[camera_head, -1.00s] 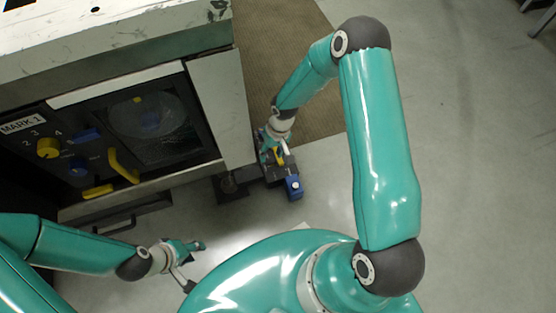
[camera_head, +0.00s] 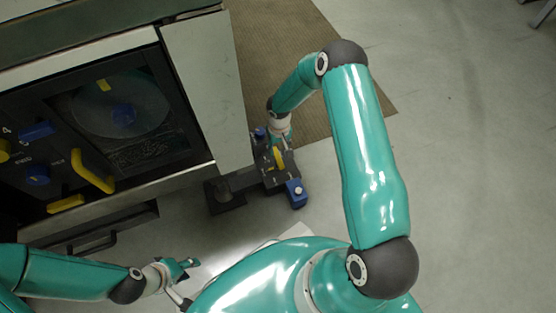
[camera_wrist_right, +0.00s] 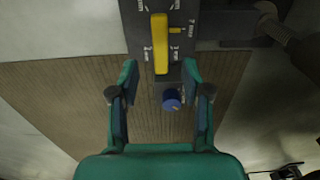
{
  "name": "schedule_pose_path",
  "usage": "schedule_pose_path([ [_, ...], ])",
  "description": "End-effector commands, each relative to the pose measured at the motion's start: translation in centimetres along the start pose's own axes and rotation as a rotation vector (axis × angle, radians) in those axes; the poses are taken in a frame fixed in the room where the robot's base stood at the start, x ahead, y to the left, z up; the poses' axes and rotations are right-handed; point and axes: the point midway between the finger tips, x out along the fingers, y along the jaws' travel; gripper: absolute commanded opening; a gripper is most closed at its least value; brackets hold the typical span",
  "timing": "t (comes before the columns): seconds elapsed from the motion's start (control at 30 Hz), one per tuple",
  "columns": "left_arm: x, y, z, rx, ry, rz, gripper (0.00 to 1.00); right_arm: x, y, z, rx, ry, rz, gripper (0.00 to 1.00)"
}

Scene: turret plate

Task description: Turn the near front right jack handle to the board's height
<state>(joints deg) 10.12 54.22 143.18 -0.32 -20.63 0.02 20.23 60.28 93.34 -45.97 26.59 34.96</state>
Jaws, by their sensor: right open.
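The jack is a dark block low beside the cabinet's right corner. Its yellow handle (camera_head: 278,158) also shows in the right wrist view (camera_wrist_right: 160,42), lying lengthwise on a dark plate with small white marks around it. My right gripper (camera_wrist_right: 160,68) is open and empty. In the right wrist view its fingers point at the plate, one on either side of the handle's near end; I cannot tell whether they touch it. A blue knob (camera_wrist_right: 171,100) sits between the fingers. My left gripper (camera_head: 190,264) is at the lower left, away from the jack; its jaws are too small to judge.
The cabinet (camera_head: 205,90) with a dark control panel fills the left. A drawer handle (camera_head: 92,242) sticks out below it. A blue-topped block (camera_head: 297,192) stands at the jack's near end.

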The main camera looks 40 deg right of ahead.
Motion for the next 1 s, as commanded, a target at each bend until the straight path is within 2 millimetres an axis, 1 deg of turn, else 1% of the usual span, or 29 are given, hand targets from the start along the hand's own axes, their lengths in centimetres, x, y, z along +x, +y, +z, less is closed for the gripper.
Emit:
schedule_pose_path([
  [0.03,0.8,-0.3,0.0,0.000,0.000,0.000,0.40,1.7,0.0,0.1,-0.001,-0.003,0.000,0.48],
  [0.1,1.2,-0.4,0.0,0.000,0.000,0.000,0.40,3.1,0.0,0.1,-0.001,-0.002,0.000,0.48],
  [0.2,1.8,-0.7,0.0,0.000,0.000,0.000,0.40,5.0,0.0,0.1,0.000,-0.002,0.000,0.48],
  [0.33,2.4,-0.8,0.0,0.000,0.000,0.000,0.40,6.8,0.0,0.1,0.000,-0.001,0.000,0.48],
  [0.53,2.7,-1.0,0.0,0.000,0.000,0.000,0.40,8.1,0.0,0.0,0.000,0.000,0.000,0.48],
  [0.83,2.7,-1.0,0.0,0.000,0.000,0.000,0.40,8.1,0.0,0.0,0.000,0.000,0.000,0.48],
  [0.87,2.7,-1.0,0.0,0.000,0.000,0.000,0.40,8.1,0.0,0.0,0.000,0.000,0.000,0.45],
  [1.0,2.7,-1.0,0.0,0.000,0.000,0.000,0.40,8.1,0.0,0.0,0.000,0.000,0.000,0.21],
])
